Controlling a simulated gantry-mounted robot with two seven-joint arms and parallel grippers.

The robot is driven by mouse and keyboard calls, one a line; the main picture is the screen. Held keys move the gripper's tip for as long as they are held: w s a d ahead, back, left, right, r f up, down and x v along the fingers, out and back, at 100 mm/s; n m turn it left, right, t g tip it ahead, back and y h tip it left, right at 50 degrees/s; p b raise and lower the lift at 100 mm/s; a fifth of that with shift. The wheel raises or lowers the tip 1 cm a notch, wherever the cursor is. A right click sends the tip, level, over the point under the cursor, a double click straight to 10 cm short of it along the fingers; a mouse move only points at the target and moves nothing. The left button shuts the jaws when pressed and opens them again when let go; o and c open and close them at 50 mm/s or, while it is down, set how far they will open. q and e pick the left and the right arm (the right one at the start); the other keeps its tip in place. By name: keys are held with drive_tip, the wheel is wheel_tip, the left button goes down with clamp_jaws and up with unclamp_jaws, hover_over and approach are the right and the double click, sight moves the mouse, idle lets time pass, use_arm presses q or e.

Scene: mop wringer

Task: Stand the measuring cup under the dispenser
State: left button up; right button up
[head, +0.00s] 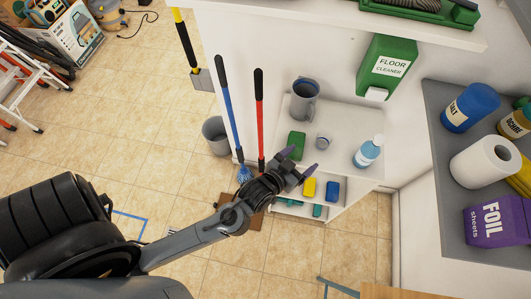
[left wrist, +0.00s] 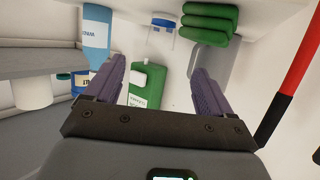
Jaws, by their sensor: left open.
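The measuring cup looks to be the small pale cup with blue (head: 323,142), on the white shelf unit's top. It also shows in the left wrist view (left wrist: 163,22), ahead of and apart from my fingers. The dispenser is the green floor cleaner container (head: 388,68) on the wall, with a white spout at its bottom. It shows between my fingers in the left wrist view (left wrist: 140,75), farther away. My left gripper (head: 300,163) is open and empty, at the shelf's front edge, left of and nearer than the cup. My right gripper is out of view.
A grey jug (head: 304,100), green cloths (head: 296,143) and a blue bottle (head: 368,152) surround the cup on the shelf (head: 345,115). Blue (head: 228,100) and red (head: 259,110) handles stand left. A grey shelf (head: 437,125) with supplies is at right.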

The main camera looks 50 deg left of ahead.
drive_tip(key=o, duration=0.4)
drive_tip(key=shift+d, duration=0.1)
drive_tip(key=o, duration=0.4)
use_arm(q)
drive_tip(key=s+a+f+m+g, duration=0.1)
drive_tip(key=s+g, duration=0.4)
drive_tip(key=s, duration=0.4)
drive_tip(key=s+a+f+m+g, duration=0.1)
drive_tip(key=s+f+g, duration=0.1)
drive_tip(key=s+g, duration=0.3)
drive_tip(key=s, duration=0.4)
drive_tip(key=shift+s+a+m+g+h, duration=0.3)
drive_tip(key=shift+a, duration=0.1)
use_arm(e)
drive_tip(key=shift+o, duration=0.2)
